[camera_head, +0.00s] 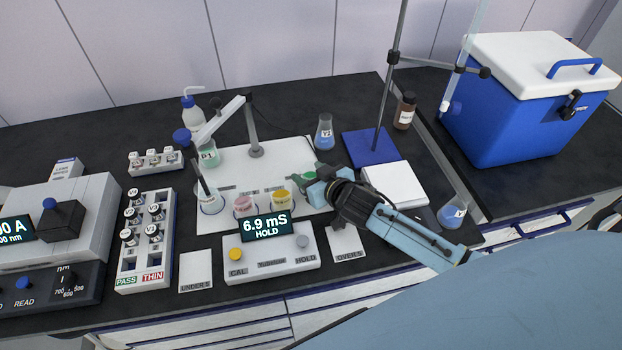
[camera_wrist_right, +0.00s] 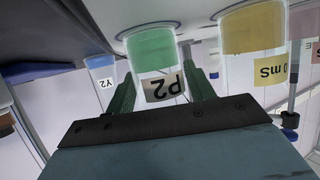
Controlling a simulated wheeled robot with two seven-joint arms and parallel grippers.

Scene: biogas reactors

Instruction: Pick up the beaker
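A beaker with green liquid and a P2 label (camera_wrist_right: 160,65) stands upside down in the right wrist view, as that picture is inverted. In the head view the green beaker (camera_head: 302,181) is at the right end of the row on the white board, partly hidden by my gripper. My right gripper (camera_head: 306,180) reaches it from the right. Its two green fingers (camera_wrist_right: 158,85) lie on either side of the beaker, with what look like narrow gaps, so it seems open around it. My left gripper is not in view.
A yellow beaker (camera_head: 282,201) and a pink beaker (camera_head: 243,207) stand close by on the white board (camera_head: 228,158). The meter reading 6.9 mS (camera_head: 268,260) is in front. A Y2 flask (camera_head: 325,133) and a stand with a blue base (camera_head: 368,148) are behind.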

